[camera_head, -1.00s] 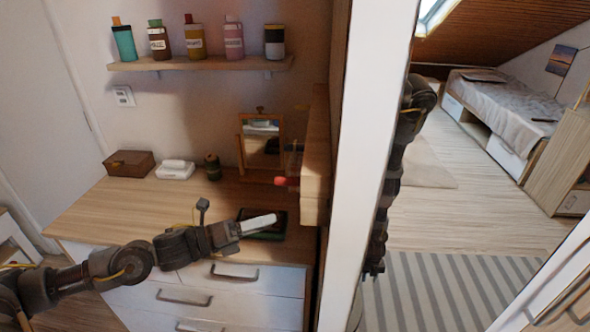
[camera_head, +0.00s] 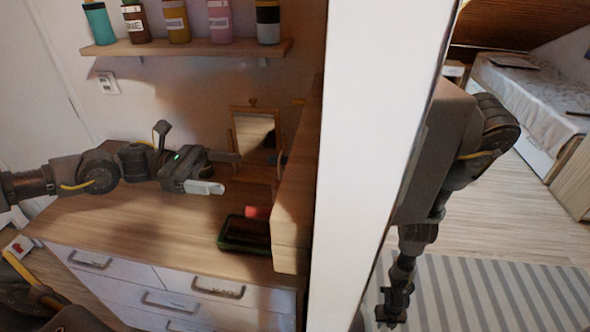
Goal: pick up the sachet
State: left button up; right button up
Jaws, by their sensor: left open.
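I cannot make out a sachet for certain in the head view. A small red thing (camera_head: 257,212) shows at the back edge of a dark green-rimmed tray (camera_head: 229,244), close to the wooden box at the right of the dresser; I cannot tell what it is. My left gripper (camera_head: 226,173) is open and empty, above the dresser top, left of and higher in the picture than the tray. Its jaws point right, toward the small mirror. My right gripper (camera_head: 392,312) hangs low beyond the white post, too small and dark to read.
The wooden dresser top (camera_head: 130,228) is mostly bare in front. A framed mirror (camera_head: 256,137) stands at the back. A wooden box (camera_head: 292,215) and a tall white post (camera_head: 365,150) bound the right side. A shelf (camera_head: 190,48) with several bottles hangs above.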

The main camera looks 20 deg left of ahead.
aim_at(273, 176)
pick_arm(q)
jog(key=p+x, duration=0.2)
jog(key=x, duration=0.4)
jog(key=shift+r+p, duration=0.15)
jog(key=shift+p, duration=0.2)
jog(key=p+x, duration=0.4)
jog(key=x, duration=0.1)
pick_arm(e)
notch_tip(273, 176, up, 7)
jog(key=s, duration=0.1)
jog(key=shift+s, duration=0.35)
pick_arm(q)
jog(key=c, duration=1.1)
pick_arm(e)
jog(key=shift+f, duration=0.1)
